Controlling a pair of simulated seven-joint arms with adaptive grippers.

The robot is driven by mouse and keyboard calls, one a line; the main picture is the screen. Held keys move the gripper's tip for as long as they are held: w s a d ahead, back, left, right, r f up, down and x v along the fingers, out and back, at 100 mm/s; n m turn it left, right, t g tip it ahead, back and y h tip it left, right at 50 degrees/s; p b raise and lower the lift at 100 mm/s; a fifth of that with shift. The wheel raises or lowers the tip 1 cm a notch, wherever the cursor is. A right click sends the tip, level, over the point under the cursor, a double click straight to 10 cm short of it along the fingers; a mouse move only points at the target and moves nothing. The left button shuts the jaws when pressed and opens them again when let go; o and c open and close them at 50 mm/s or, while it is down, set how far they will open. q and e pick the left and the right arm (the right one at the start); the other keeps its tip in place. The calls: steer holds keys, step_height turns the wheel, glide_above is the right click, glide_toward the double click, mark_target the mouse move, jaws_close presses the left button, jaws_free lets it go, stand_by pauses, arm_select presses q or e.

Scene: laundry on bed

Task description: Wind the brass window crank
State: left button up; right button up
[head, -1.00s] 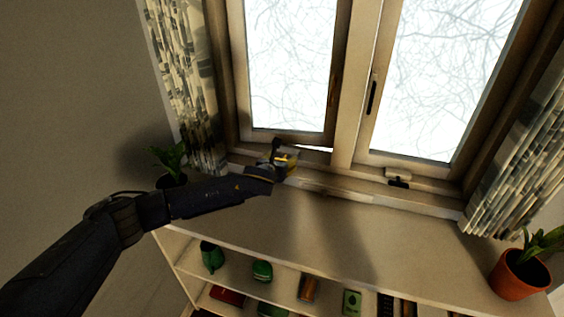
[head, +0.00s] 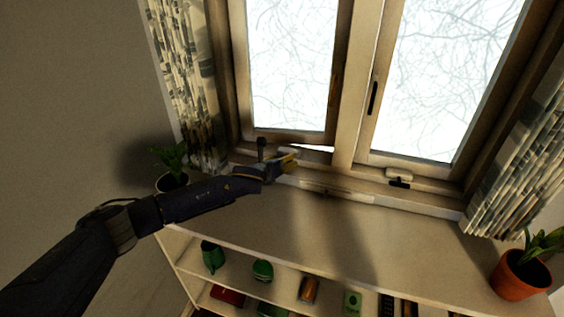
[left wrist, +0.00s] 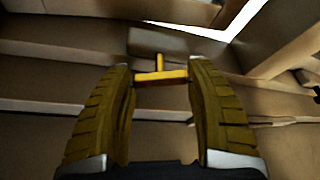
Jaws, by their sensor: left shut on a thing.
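The brass crank (left wrist: 160,75) shows in the left wrist view as a short bar with a thin stem on its far side. My left gripper (left wrist: 161,82) is shut on it, one ribbed yellow finger at each end of the bar. In the head view the left gripper (head: 289,162) is at the sill under the left window sash (head: 290,138), and the crank itself is too small and covered to make out. The left sash stands slightly ajar, with a bright gap at its lower right corner. My right gripper is not in view.
A dark fitting (head: 399,182) sits under the right sash. A potted plant (head: 172,181) stands close behind my left arm, and another pot (head: 520,275) is at the far right. Patterned curtains (head: 188,85) hang at both sides. The shelf top (head: 300,225) is mostly clear.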

arm_select(q)
steer(key=o, duration=1.2)
steer(key=shift+v, duration=5.95)
